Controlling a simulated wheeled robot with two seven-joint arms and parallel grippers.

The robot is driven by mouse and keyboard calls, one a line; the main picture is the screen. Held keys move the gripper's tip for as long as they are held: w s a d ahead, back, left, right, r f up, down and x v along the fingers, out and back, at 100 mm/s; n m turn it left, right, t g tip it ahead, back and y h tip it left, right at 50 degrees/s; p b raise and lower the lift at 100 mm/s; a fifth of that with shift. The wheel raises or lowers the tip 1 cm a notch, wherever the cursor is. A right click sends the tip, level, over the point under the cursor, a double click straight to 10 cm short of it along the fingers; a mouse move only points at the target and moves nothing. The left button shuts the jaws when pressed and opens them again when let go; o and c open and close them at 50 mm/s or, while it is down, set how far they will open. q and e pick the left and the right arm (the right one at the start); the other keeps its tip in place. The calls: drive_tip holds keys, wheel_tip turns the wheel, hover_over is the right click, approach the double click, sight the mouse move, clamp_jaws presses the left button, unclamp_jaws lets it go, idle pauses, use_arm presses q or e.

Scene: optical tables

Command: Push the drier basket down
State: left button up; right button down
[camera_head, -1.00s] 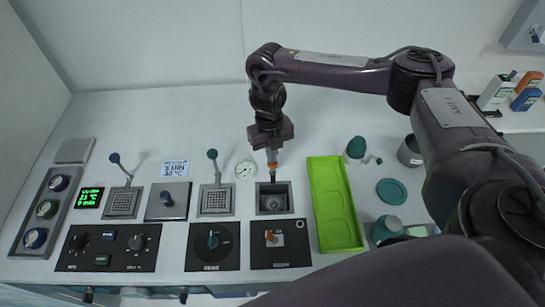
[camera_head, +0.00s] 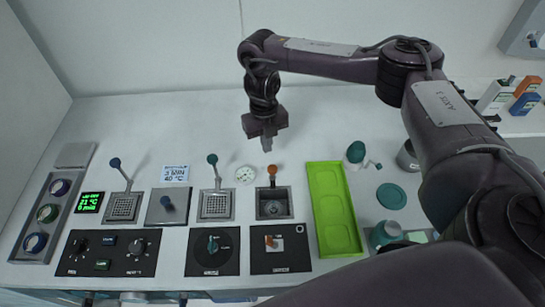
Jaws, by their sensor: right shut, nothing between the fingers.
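An orange-knobbed handle (camera_head: 272,171) stands up at the rear of a square metal well (camera_head: 273,203) in the bench. This looks like the drier basket's handle. The well is dark inside with a round part at its bottom, and I cannot clearly make out the basket itself. My right gripper (camera_head: 267,147) points down just behind and above the orange knob, apart from it. It is shut and empty. My left gripper is not in view.
A green tray (camera_head: 333,215) is close on the right. Control panels (camera_head: 213,250) line the front. The bench behind is clear.

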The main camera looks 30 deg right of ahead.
drive_tip(key=r, duration=0.5)
drive_tip(key=shift+w+r, duration=0.3)
drive_tip(key=shift+r, duration=0.05)
